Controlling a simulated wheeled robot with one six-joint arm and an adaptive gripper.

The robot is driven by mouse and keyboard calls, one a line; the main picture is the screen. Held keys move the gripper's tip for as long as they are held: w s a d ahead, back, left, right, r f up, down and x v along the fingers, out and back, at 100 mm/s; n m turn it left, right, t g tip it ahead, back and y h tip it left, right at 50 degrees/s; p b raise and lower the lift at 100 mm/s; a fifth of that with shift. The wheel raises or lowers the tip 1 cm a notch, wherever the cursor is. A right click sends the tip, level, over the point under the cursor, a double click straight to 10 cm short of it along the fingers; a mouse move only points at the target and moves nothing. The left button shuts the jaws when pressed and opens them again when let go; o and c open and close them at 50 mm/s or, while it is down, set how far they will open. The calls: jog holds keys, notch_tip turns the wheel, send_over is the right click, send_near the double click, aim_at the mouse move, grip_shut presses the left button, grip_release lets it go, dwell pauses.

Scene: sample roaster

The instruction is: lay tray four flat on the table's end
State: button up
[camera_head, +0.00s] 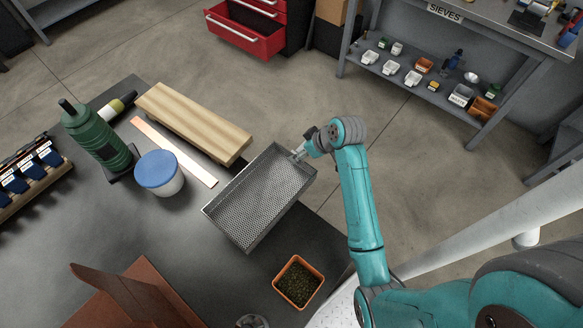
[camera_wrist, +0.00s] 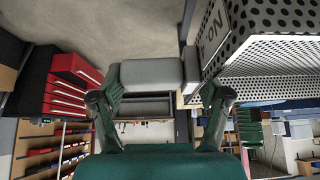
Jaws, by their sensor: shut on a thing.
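A grey perforated metal tray (camera_head: 258,197) is over the right end of the dark table (camera_head: 235,272), its upper corner reaching past the edge. My gripper (camera_head: 299,152) is shut on the tray's upper right end. I cannot tell whether the tray touches the tabletop or hangs just above it. In the wrist view the tray (camera_wrist: 275,45) fills the upper right, with part of a label on it.
A wooden block (camera_head: 193,122) lies close to the tray's upper left. A blue-lidded tub (camera_head: 159,173) and a green flask (camera_head: 95,140) stand further left. An orange pot of dark granules (camera_head: 298,281) stands close below the tray. A brown box (camera_head: 140,295) is at the bottom.

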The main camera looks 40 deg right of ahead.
notch_tip(320, 180, down, 8)
jog(key=shift+r, duration=0.2)
jog(key=shift+f, duration=0.1)
dwell(0.3)
jog(key=o, duration=1.5)
jog(key=shift+d, duration=0.1)
jog(key=shift+o, duration=0.2)
